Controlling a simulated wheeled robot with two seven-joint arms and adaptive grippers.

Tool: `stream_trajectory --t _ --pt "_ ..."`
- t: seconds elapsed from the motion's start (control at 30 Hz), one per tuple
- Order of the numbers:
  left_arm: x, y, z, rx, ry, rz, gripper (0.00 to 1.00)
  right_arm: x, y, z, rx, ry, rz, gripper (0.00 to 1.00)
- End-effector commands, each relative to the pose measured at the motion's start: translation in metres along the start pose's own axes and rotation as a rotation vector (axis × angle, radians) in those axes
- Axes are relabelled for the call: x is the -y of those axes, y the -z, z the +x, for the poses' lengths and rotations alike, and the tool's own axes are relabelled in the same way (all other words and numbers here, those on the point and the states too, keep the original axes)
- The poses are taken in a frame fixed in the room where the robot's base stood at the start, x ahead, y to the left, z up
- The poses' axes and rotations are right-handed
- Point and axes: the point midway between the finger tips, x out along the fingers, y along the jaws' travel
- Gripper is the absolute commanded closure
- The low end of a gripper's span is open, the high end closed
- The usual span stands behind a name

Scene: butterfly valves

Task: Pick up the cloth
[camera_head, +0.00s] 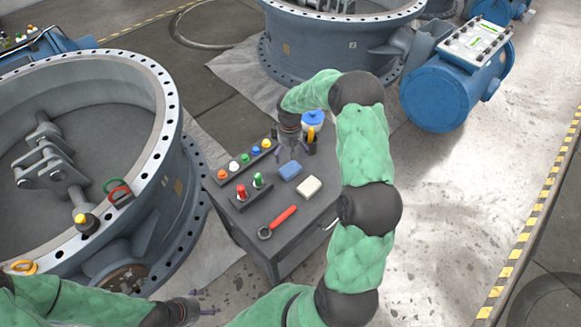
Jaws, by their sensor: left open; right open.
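A small dark table (225,208) stands in the middle of the view. A flat blue piece (290,171) and a flat cream piece (309,187) lie close together on its top; I cannot tell which is the cloth. My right gripper (292,148) is open and empty, pointing down just behind the blue piece. I cannot tell its exact height above the table. My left gripper (208,305) is open and empty at the bottom, in front of the table and apart from it.
A large valve ring (165,150) stands close at left. Clear floor lies at right.

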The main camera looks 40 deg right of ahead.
Motion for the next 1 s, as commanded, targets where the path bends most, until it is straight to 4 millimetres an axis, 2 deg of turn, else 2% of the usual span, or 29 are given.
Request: stream_trajectory --t 0.03,0.13,0.43,0.7,1.0 --pt "0.002 0.0 0.004 0.0 0.0 0.0 0.24 0.0 -0.001 0.011 0.002 0.001 0.0 0.0" --pt "0.003 0.0 0.009 0.0 0.0 0.0 0.24 0.0 0.0 0.027 0.002 0.001 0.0 0.0" --pt "0.006 0.001 0.017 0.0 0.0 0.0 0.24 0.0 0.001 0.049 0.0 0.001 0.001 0.0" --pt "0.012 0.001 0.034 0.0 0.0 0.0 0.24 0.001 0.001 0.086 0.0 0.001 0.0 0.0" --pt "0.012 0.001 0.034 0.0 0.0 0.0 0.24 0.001 0.002 0.09 -0.001 0.001 0.0 0.0"
